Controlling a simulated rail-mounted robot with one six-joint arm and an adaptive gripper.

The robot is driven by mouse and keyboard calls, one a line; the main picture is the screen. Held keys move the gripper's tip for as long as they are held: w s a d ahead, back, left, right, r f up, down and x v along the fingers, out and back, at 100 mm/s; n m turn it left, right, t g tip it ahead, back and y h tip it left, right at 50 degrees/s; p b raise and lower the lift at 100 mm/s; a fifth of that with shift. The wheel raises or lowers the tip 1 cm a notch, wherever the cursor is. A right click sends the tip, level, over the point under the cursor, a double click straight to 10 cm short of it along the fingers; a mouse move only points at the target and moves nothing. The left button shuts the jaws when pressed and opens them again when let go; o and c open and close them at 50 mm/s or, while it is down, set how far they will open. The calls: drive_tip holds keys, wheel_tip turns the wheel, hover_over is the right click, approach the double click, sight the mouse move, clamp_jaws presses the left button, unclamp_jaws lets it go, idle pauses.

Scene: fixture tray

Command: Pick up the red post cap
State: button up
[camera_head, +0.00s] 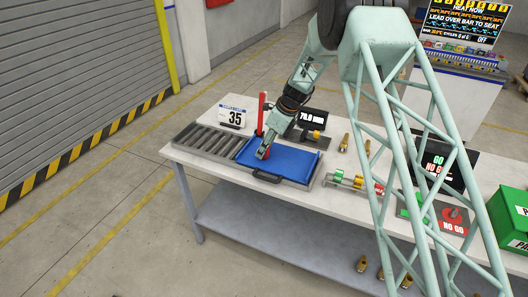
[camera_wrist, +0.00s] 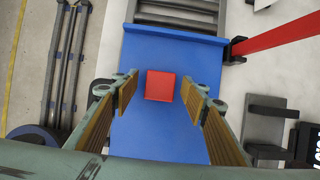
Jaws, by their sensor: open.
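The red post cap (camera_wrist: 160,86) shows in the wrist view as a small square red block on the blue tray (camera_wrist: 160,135). My gripper (camera_wrist: 161,88) is open, with one finger to the left of the cap and one to the right. Gaps show between the cap and both fingers, and I cannot tell how far above the tray the fingertips are. In the head view my gripper (camera_head: 264,152) is down over the blue tray (camera_head: 298,163), and only a bit of red shows beside it.
A red upright post (camera_head: 261,113) stands at the tray's far side. A roller conveyor (camera_head: 207,141) adjoins the tray on the left. A dark gauge fixture (camera_head: 314,135) and brass fittings (camera_head: 344,142) lie to the right. A black handle (camera_head: 267,176) is at the tray's front.

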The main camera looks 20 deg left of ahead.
drive_tip(key=shift+a+f, duration=0.1)
drive_tip(key=shift+f, duration=0.25)
drive_tip(key=shift+c, duration=0.7)
drive_tip(key=c, duration=0.7)
